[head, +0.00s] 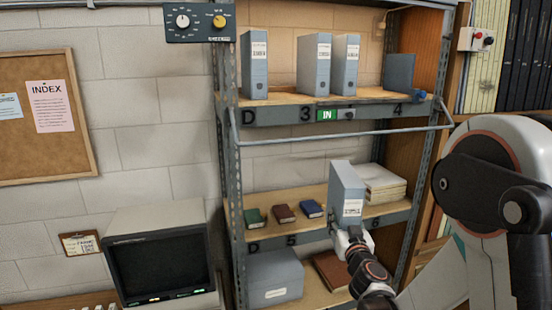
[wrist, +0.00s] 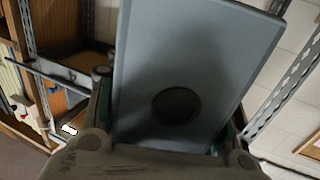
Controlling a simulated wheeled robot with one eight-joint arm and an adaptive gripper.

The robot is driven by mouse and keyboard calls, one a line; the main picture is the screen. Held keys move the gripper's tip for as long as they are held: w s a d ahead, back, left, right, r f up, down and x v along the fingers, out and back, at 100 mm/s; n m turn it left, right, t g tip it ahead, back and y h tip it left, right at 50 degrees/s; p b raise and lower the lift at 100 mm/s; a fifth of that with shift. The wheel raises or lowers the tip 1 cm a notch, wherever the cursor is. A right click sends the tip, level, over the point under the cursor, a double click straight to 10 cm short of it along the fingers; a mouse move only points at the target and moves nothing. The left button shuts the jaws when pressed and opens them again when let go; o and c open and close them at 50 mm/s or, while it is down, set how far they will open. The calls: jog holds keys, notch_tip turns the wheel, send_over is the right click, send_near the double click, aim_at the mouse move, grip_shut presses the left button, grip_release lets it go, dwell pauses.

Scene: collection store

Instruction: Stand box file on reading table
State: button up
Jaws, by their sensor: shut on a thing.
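A grey box file (head: 346,188) with a white label low on its spine stands near upright at the front of the middle shelf. My gripper (head: 350,236) is at its lower front end and shut on it. In the wrist view the box file (wrist: 195,70) fills the middle, tilted in the picture, with a dark round hole in its face. My gripper (wrist: 172,145) has a finger on either side of it. I cannot tell whether the file's base touches the shelf. No reading table can be made out.
The middle shelf (head: 285,196) also holds small green, brown and blue books (head: 284,213) and a paper stack (head: 383,184). Several box files (head: 314,65) stand on the shelf above. A grey box (head: 274,278) sits below. A monitor (head: 160,258) stands left of the rack.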

notch_tip(320, 180, down, 32)
jog(key=b, duration=3)
jog(key=shift+r, duration=0.2)
jog(key=shift+a, duration=0.1)
